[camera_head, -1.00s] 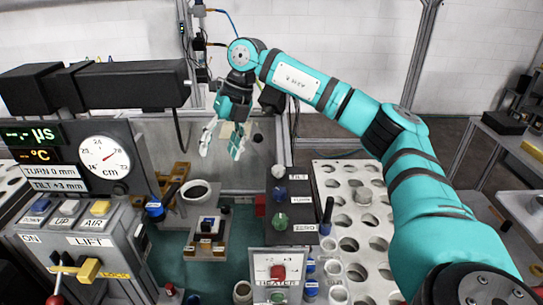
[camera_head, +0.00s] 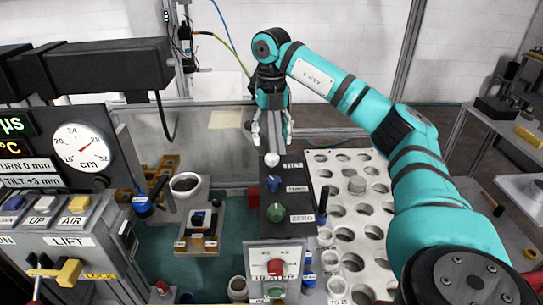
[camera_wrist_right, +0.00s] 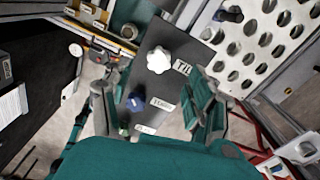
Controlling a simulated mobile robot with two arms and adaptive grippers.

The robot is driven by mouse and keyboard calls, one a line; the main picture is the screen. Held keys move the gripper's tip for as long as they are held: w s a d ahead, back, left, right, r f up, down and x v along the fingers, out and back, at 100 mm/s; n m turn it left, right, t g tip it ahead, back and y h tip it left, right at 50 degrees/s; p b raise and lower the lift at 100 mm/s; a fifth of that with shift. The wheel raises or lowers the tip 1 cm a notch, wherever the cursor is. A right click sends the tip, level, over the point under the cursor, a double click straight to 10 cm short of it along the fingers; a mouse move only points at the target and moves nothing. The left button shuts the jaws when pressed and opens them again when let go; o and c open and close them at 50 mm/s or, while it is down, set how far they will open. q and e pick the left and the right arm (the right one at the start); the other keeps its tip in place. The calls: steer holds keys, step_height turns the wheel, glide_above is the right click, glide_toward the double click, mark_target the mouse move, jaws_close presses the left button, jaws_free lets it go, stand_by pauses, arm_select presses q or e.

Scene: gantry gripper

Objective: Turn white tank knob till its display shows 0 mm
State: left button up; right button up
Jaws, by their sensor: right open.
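The white knob (camera_head: 272,159) stands at the far end of a dark panel (camera_head: 288,188), beside a label partly hidden in the head view. In the right wrist view the white knob (camera_wrist_right: 158,60) is lobed and its label reads TILT. My right gripper (camera_head: 272,138) is open and empty, with its fingers pointing down just above the white knob; I cannot tell if they touch it. In the wrist view the knob lies beyond the fingertips (camera_wrist_right: 155,100). The TILT display (camera_head: 24,181) reads +3 mm. My left gripper is not in view.
A blue knob (camera_head: 274,184) and a green knob (camera_head: 276,211) labelled ZERO follow on the same panel. A perforated white plate (camera_head: 330,172) lies to the right. A clear tank wall stands behind. The TURN display (camera_head: 26,165) reads 0 mm.

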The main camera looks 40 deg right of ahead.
mark_target(272, 156)
step_height(272, 156, down, 4)
steer(key=shift+s+f+p, duration=0.1)
steer(key=shift+p, duration=0.35)
steer(key=shift+f, duration=0.85)
steer(key=shift+c, duration=0.3)
steer(key=c, duration=1.1)
steer(key=shift+r+n, duration=0.1)
steer(key=shift+n, duration=0.2)
